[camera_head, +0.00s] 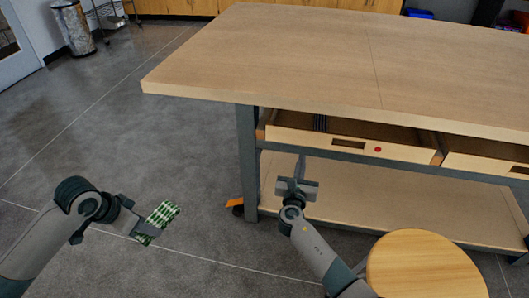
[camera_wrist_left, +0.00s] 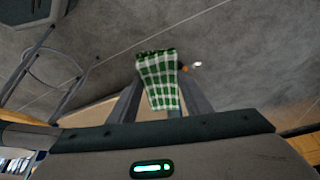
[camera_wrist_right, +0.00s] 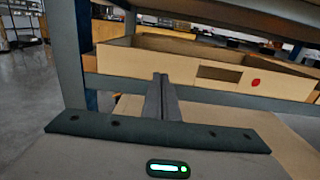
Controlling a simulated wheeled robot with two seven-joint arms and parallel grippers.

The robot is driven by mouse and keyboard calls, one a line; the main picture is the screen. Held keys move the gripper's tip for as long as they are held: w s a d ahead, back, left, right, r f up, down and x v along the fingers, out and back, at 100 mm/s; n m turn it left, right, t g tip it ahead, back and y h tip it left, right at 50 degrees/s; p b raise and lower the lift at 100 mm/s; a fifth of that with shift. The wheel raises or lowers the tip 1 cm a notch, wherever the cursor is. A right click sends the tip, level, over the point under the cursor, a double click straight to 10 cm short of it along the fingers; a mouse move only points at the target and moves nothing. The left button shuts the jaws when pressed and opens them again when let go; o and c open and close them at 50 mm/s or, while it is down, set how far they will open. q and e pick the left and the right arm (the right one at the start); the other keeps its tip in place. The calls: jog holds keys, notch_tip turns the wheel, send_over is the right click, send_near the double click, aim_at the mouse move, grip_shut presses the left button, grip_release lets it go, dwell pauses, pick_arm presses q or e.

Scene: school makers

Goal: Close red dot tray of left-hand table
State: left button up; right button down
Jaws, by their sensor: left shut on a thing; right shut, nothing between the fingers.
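The red dot tray (camera_head: 342,144) is a light wooden drawer under the table top (camera_head: 300,50), and it stands pulled out. A red dot (camera_head: 378,149) sits on its front, right of a dark slot handle (camera_head: 348,145). Dark items show inside at its left. My right gripper (camera_head: 300,166) is shut and empty, in front of and below the tray's left part. In the right wrist view, the shut fingers (camera_wrist_right: 162,98) point at the tray front (camera_wrist_right: 140,66), left of the slot. My left gripper (camera_head: 150,222) is shut on a green-and-white checked cloth (camera_wrist_left: 158,82), away from the table.
A second drawer (camera_head: 490,168) is at the right of the tray. A lower shelf (camera_head: 390,200) lies below. A round wooden stool (camera_head: 425,265) stands near front right. Floor at left is clear, with a bin (camera_head: 75,30) far back.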

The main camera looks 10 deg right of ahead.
jog(key=shift+v, duration=1.35)
pick_arm(q)
jog(key=shift+r, duration=0.1)
pick_arm(e)
jog(key=shift+f, duration=0.1)
